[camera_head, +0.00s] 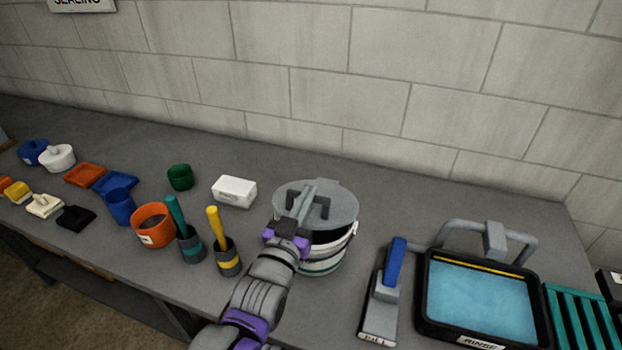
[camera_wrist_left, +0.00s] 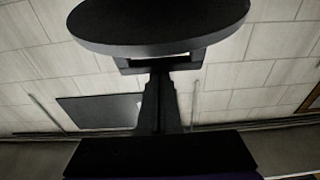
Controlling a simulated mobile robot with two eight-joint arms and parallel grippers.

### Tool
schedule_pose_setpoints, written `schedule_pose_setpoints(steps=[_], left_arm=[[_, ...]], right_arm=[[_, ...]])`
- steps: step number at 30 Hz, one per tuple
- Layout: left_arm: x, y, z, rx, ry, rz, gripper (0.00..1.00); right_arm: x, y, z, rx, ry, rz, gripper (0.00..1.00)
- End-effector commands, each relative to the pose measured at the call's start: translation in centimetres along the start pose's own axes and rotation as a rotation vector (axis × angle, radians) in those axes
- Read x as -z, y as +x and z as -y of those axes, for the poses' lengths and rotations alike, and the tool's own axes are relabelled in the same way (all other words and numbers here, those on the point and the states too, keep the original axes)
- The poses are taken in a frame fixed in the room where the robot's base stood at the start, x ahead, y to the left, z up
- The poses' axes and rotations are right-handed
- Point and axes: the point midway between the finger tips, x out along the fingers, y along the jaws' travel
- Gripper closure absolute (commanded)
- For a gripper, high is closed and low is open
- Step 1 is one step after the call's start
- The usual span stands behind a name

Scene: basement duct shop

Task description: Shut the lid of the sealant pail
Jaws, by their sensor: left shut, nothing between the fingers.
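The sealant pail (camera_head: 325,264) is a white bucket on the grey bench, with a dark opening showing under its lid. Its round grey lid (camera_head: 342,205) sits tilted above the rim, with a gap at the near side. A dark bracket handle stands on the lid. My left gripper (camera_head: 306,198) is shut and empty, its fingers over the lid by the handle. In the left wrist view the lid (camera_wrist_left: 160,22) is a dark disc at the top, and the shut fingers (camera_wrist_left: 159,82) reach to its handle; contact is unclear. My right gripper is out of view.
Left of the pail are a white block (camera_head: 234,192), an orange pot (camera_head: 153,226) and two cups holding handled tools (camera_head: 228,262). Right of it stand a blue-handled tool (camera_head: 384,300) and a black rinse tray (camera_head: 428,315). A block wall closes the back.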

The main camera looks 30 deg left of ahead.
Motion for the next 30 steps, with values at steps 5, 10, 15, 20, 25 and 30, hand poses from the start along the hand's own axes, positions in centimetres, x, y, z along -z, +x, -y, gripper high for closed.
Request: schedule_pose_setpoints(steps=[5, 10, 15, 20, 25, 30], left_arm=[[-2.8, -1.5, 0.0, 0.001, 0.001, -0.105, 1.00], [-3.7, -2.2, 0.0, 0.001, 0.000, -0.129, 1.00], [-4.3, -2.5, 0.0, 0.002, 0.000, -0.129, 1.00], [-4.6, -2.7, 0.0, 0.001, 0.000, -0.126, 1.00], [-4.7, -2.7, 0.0, 0.001, 0.000, -0.123, 1.00], [-4.8, -2.8, 0.0, 0.001, 0.000, -0.122, 1.00]], right_arm=[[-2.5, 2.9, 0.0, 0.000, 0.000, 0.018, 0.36], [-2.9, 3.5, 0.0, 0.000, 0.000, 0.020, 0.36], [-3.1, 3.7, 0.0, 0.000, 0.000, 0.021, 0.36], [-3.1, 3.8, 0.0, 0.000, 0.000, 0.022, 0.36], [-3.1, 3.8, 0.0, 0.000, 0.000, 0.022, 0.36], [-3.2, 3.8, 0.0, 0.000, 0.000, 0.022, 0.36]])
